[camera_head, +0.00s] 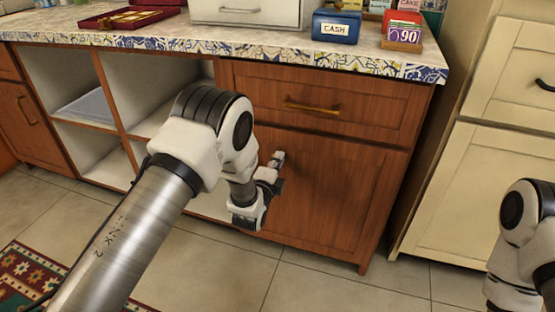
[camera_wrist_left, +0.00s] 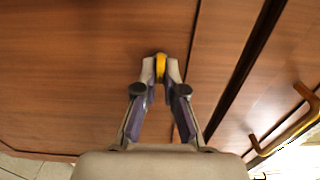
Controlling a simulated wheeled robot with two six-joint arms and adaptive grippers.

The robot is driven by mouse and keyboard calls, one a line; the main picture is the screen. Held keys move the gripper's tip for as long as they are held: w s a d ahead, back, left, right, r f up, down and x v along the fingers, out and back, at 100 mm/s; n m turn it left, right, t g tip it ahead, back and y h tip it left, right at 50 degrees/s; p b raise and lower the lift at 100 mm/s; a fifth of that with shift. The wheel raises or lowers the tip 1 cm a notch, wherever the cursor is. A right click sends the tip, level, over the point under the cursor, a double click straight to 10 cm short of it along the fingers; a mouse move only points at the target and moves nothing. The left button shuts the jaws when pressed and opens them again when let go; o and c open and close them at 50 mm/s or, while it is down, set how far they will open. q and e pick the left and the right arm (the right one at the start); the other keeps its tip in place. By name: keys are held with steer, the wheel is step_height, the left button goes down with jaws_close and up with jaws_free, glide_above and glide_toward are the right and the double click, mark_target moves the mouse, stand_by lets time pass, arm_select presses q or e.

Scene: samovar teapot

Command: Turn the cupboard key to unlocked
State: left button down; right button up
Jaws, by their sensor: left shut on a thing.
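The cupboard (camera_head: 330,195) is a reddish-brown wooden door below a drawer, and it is closed. My left gripper (camera_head: 277,160) is at the door's upper left edge. In the left wrist view my left gripper (camera_wrist_left: 161,68) is shut on the yellow, brass-coloured key (camera_wrist_left: 160,66), which stands between the fingertips close to the door (camera_wrist_left: 80,60). The fingers hide most of the key, and I cannot tell its turn angle from the lock. In the head view the key is hidden by the gripper. Part of my right arm shows at the right edge, but its gripper is out of view.
The drawer (camera_head: 315,100) above has a brass handle (camera_head: 312,107). Open shelves (camera_head: 85,105) stand left of the door. The tiled counter holds a blue cash tin (camera_head: 335,27) and a card box (camera_head: 402,32). A cream cabinet (camera_head: 480,190) stands at the right.

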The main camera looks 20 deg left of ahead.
arm_select(q)
steer(key=shift+r, duration=0.1)
stand_by(0.3)
steer(key=c, duration=1.3)
jaws_free()
steer(key=shift+o, duration=0.2)
steer(key=s, duration=1.2)
steer(key=shift+a, duration=0.15)
